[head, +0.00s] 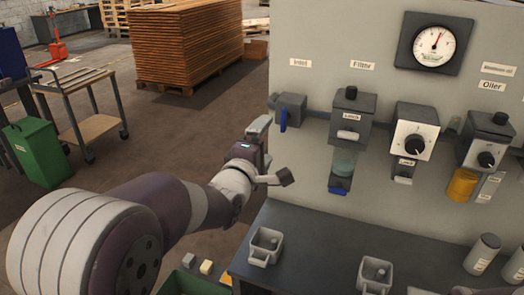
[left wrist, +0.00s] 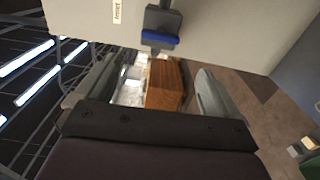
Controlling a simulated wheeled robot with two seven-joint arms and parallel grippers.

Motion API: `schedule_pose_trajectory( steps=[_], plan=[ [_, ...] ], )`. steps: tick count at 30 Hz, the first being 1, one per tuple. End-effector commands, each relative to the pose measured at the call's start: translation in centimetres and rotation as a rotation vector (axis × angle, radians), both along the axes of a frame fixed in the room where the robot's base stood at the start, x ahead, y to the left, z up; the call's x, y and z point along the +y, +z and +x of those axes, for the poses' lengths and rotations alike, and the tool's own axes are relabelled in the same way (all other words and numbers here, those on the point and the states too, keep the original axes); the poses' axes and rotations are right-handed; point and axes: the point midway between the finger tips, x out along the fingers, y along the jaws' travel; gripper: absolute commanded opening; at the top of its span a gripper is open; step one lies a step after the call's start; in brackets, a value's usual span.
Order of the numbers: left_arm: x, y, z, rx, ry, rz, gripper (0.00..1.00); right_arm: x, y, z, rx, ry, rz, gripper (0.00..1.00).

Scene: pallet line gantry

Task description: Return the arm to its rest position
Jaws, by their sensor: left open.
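My left arm comes in from the left in the head view and reaches toward the grey panel (head: 300,160).
The panel carries a filter (head: 350,120), a regulator dial (head: 412,135), an oiler (head: 486,140) and a gauge (head: 434,45). A dark bench (head: 320,250) with small grey holders stands below. A cart (head: 85,110), green bin (head: 38,152) and stacked boards (head: 185,45) stand behind open floor.

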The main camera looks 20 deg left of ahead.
Motion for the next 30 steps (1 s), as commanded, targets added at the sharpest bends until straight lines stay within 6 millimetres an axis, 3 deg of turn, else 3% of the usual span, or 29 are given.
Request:
schedule_pose_trajectory(
  steps=[4,16,19,20,23,24,27,30],
  plan=[
    [0.1,0.0,-1.0,0.0,0.0,0.001,0.96,0.0,-0.2,0.0,0.0,0.0,0.0,0.43],
    [0.1,0.0,-1.0,0.001,0.0,0.006,0.96,0.0,-0.2,0.0,0.0,0.0,0.0,0.43],
    [0.2,-0.9,-1.0,0.041,0.004,0.139,0.96,0.0,-0.2,0.0,0.0,0.0,0.0,0.43],
    [0.4,-2.0,-1.2,0.089,0.005,0.224,0.96,0.0,-0.2,0.0,0.0,0.0,0.0,0.43],
    [1.1,-8.4,-3.6,0.376,-0.063,0.611,0.96,0.0,-0.2,0.0,0.0,0.0,0.0,0.43],
    [1.2,-11.5,-5.4,0.517,-0.149,0.78,0.96,0.0,-0.1,0.0,0.0,0.0,0.0,0.43],
    [0.6,-17.9,-11.7,0.815,-0.486,1.117,0.96,0.0,0.1,0.0,0.0,0.0,0.0,0.43],
    [-0.4,-21.4,-18.0,0.98,-0.848,1.283,0.96,0.0,0.3,0.0,0.0,0.0,0.0,0.43]
  ],
)
